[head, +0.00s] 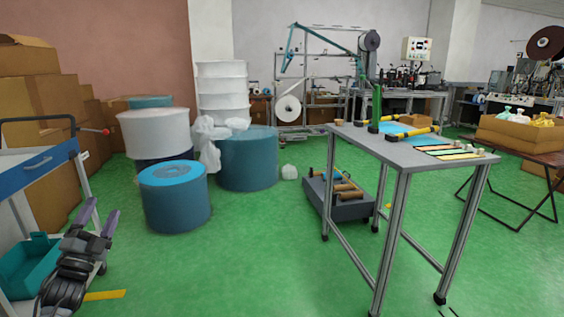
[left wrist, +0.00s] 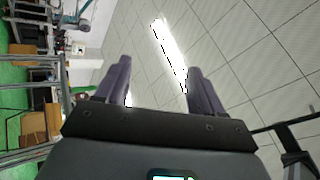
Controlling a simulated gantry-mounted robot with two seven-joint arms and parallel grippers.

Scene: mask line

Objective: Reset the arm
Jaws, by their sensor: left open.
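My left gripper (head: 97,217) is at the lower left of the head view, beside the blue and white cart. Its two purple fingers stand apart with nothing between them. In the left wrist view the same open fingers (left wrist: 158,82) point toward the ceiling and a bright lamp. My right gripper is in neither view.
The cart (head: 38,163) with a teal bin (head: 28,268) stands close to my left arm. A grey table (head: 392,150) with tools stands at the right. Blue rolls (head: 176,207) and boxes (head: 35,98) are at the back left. The green floor (head: 255,255) between is clear.

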